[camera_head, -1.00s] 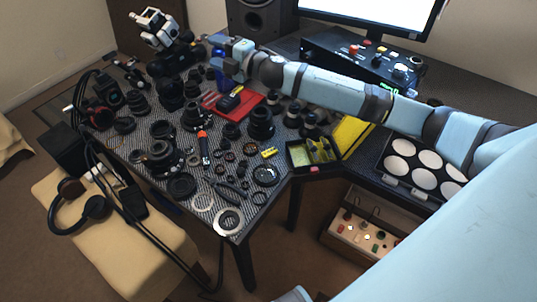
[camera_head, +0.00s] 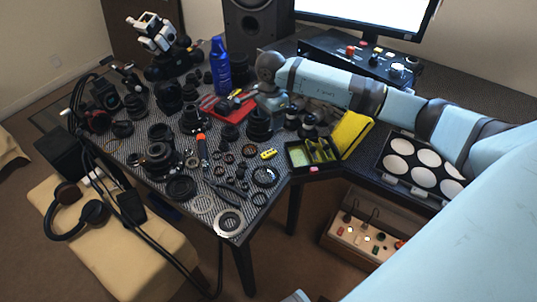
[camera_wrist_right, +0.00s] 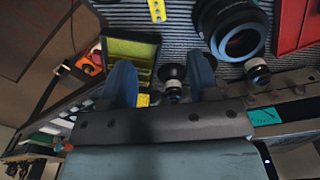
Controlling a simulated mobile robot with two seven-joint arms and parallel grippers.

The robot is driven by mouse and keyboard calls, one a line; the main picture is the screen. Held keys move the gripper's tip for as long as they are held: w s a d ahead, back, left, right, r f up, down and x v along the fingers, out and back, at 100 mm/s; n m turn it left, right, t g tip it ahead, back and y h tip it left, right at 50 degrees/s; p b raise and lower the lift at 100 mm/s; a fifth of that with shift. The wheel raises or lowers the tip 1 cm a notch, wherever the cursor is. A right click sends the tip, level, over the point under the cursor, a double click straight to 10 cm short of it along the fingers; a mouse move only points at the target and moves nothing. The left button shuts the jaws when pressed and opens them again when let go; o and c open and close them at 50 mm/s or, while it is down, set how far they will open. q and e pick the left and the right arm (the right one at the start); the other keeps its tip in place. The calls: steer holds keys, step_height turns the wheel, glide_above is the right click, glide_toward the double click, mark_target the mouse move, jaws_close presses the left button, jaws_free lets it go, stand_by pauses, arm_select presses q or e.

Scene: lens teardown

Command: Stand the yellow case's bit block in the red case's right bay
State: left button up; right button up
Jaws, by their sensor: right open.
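The red case (camera_head: 240,110) lies open on the mat behind the middle of the table, with dark items in it; its bays are too small to tell apart. The yellow case (camera_head: 290,163) stands open at the table's front right corner, with a green-yellow floor and yellow pieces inside. I cannot tell which piece is the bit block. My right gripper (camera_head: 270,104) is between the two cases, above the lenses, open and empty. In the right wrist view its fingers (camera_wrist_right: 161,80) are spread, with the yellow case (camera_wrist_right: 130,50) beyond the left one and the red case (camera_wrist_right: 297,25) at right. My left gripper is out of view.
A blue bottle (camera_head: 220,68) stands behind the red case. A black lens (camera_head: 259,125) stands close to my right gripper. Many lens parts crowd the mat. A yellow pad (camera_head: 350,132) lies beside the yellow case, and a tray of white discs (camera_head: 398,146) is farther right.

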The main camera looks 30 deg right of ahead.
glide_above(272, 149)
steer(key=f, duration=0.6)
steer(key=shift+a+f, duration=0.25)
steer(key=shift+f, duration=1.15)
step_height(272, 149, down, 4)
steer(key=shift+s+d+f, duration=0.1)
steer(key=shift+d, duration=0.05)
steer(key=c, duration=0.3)
jaws_close()
